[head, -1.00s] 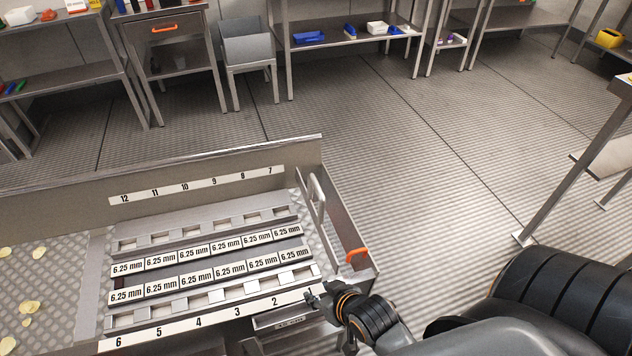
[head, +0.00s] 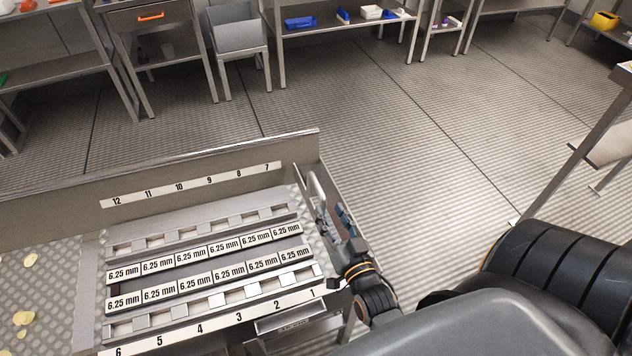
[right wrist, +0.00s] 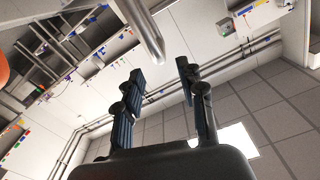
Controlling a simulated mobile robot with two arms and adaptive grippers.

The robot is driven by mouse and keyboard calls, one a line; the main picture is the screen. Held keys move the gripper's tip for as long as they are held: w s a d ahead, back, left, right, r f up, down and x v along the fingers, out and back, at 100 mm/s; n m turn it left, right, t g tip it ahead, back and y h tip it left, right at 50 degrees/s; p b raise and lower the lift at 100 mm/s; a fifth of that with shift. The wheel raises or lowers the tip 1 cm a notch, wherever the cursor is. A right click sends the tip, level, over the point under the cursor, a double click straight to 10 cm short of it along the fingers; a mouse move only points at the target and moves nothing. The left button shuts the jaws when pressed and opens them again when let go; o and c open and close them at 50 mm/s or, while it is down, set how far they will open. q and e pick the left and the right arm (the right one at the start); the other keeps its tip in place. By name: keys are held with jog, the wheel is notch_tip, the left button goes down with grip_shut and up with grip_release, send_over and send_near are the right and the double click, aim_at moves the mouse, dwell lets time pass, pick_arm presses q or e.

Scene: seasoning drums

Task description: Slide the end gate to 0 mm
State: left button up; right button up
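The end gate's pale metal loop handle (head: 317,190) stands at the right end of the tray. My right gripper (head: 338,218) is beside the handle, just right of it, and hides part of the right end. In the right wrist view my right gripper (right wrist: 162,76) is open, with a clear gap between its dark fingers. A metal bar (right wrist: 143,32), likely the handle, reaches down close to the left finger; I cannot tell whether it touches. The gate's scale reading is not legible. My left gripper is not in view.
The tray has a raised back wall (head: 215,165), rows of "6.25 mm" labels (head: 208,253) and numbered strips. Yellow chips (head: 22,318) lie at the left. An orange part (right wrist: 3,68) shows at the wrist view's left edge. Open floor (head: 430,150) lies to the right.

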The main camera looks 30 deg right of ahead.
aim_at(312, 175)
jog(key=p+x, duration=0.1)
jog(key=x, duration=0.9)
jog(key=shift+w, duration=0.15)
grip_shut()
